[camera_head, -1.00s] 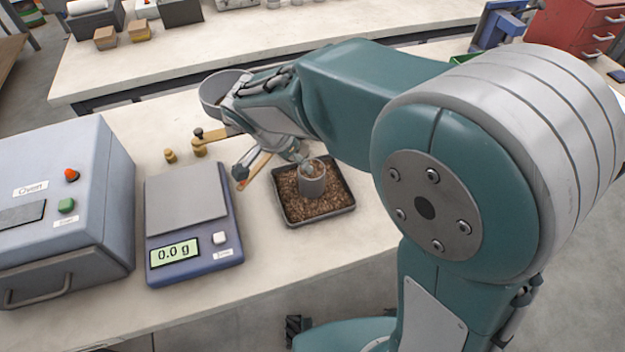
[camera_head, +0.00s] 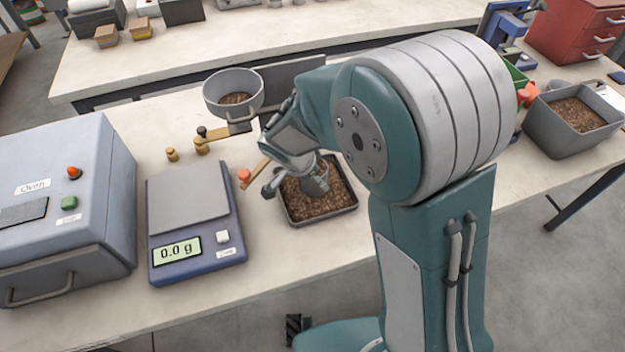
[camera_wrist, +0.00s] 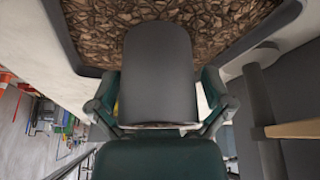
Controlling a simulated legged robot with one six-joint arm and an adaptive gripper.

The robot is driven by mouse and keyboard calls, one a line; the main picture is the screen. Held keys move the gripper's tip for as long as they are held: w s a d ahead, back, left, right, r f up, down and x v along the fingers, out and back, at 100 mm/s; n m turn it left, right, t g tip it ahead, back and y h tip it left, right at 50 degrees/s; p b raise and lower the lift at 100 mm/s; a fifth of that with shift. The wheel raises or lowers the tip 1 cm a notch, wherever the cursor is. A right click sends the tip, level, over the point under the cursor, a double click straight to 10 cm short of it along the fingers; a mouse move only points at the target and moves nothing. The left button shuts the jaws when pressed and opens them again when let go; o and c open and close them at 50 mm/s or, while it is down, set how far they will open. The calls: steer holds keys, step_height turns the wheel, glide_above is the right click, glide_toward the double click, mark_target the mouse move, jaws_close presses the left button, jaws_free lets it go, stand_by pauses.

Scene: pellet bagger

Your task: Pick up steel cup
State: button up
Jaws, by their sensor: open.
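The grey steel cup (camera_head: 317,187) stands in a dark tray (camera_head: 352,205) of brown pellets, partly hidden by my gripper (camera_head: 297,180) in the head view. In the wrist view, the cup (camera_wrist: 158,60) fills the middle, with pellets around its far end. My gripper (camera_wrist: 160,105) is open, with one finger on each side of the cup's near part. I cannot tell whether the fingers touch it.
A blue scale (camera_head: 195,262) reading 0.0 g is left of the tray, beside a grey oven (camera_head: 55,200). A round pan (camera_head: 232,110) on a balance arm is behind. A wooden-handled tool (camera_head: 255,174) lies near the tray. A grey bin (camera_head: 560,138) is at right.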

steer(key=shift+d, duration=0.25)
steer(key=c, duration=1)
steer(key=shift+s, duration=0.1)
steer(key=shift+r, duration=0.5)
steer(key=shift+c, duration=0.5)
step_height(320, 180, up, 17)
